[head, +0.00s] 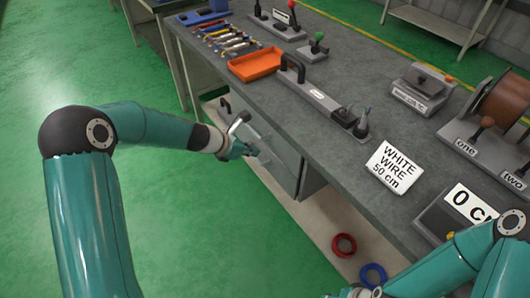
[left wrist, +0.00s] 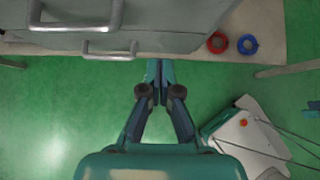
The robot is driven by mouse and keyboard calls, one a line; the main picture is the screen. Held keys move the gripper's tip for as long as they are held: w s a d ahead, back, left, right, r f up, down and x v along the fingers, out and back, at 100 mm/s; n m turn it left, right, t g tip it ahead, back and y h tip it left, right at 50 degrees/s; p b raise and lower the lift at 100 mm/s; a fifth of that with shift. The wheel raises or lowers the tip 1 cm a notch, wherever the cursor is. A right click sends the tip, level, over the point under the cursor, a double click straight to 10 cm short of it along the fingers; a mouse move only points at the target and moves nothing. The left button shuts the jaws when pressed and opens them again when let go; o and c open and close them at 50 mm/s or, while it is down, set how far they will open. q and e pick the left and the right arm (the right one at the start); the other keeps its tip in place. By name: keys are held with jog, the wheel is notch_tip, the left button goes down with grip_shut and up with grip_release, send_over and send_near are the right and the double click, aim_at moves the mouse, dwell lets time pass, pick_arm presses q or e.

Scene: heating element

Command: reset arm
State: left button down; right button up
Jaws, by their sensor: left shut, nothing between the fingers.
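My left arm comes in from the left in the head view. Its gripper (head: 250,150) is in front of the grey drawer unit under the workbench, near the drawer handles. In the left wrist view the left gripper (left wrist: 160,66) has its fingers together, with nothing between them, above the green floor and near a drawer handle (left wrist: 109,50). I cannot tell from these views whether it touches the handle. My right arm shows at the lower right of the head view; its fingertips are not clearly visible.
The workbench (head: 330,165) holds an orange tray (head: 255,65), several screwdrivers (head: 225,40), a black-handled tool (head: 320,97), a white sign (head: 395,167) and a wire spool (head: 505,98). A red ring (head: 344,245) and a blue ring (head: 373,275) lie on the low shelf. Green floor is free at left.

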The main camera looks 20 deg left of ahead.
pick_arm(q)
jog(key=v, duration=0.3)
jog(key=shift+s+r, duration=0.15)
jog(key=shift+r, duration=0.1)
jog(key=s+d+f+m+g+p, duration=0.1)
jog(key=s+d+f+m+g, duration=0.1)
jog(key=s+f+m, duration=0.4)
jog(key=s+d+f+m+g+y+p, duration=0.1)
jog(key=s+d+f+m, duration=0.3)
jog(key=s+m, duration=0.7)
jog(key=s+d+f+m+g+p, duration=0.2)
jog(key=s+f+m, duration=0.5)
jog(key=s, duration=0.5)
jog(key=shift+d+f+m+g+y, duration=0.35)
jog(key=shift+d+m+g, duration=0.25)
jog(key=shift+m, duration=0.6)
